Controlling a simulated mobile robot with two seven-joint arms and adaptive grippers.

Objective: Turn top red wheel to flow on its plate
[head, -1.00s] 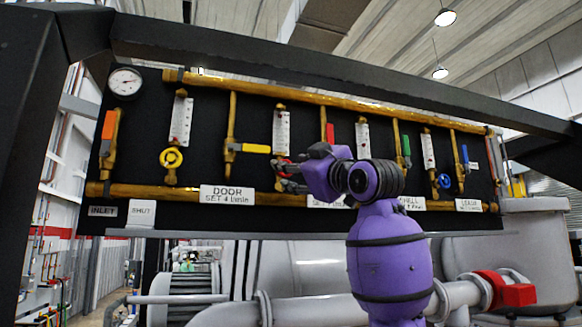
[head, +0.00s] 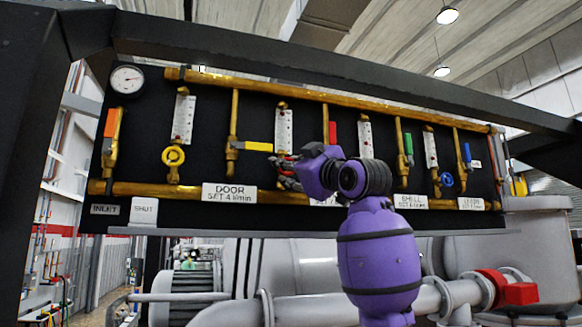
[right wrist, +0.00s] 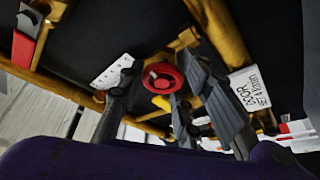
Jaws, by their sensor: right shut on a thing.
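The red wheel (right wrist: 163,77) sits on a brass valve below a white flow gauge (head: 284,130). In the head view only a sliver of it shows behind my fingers. My right gripper (head: 288,172) is at this wheel. In the right wrist view its dark fingers (right wrist: 160,90) stand on both sides of the wheel, shut on it. The float level in the gauge is too small to tell. My left gripper is not in view.
A yellow wheel (head: 173,156) and the DOOR plate (head: 229,193) are to the left. A yellow lever (head: 258,146) juts out close to my gripper. A red lever (head: 333,132), a green lever (head: 408,143) and a blue wheel (head: 446,180) are to the right. Brass pipes run above and below.

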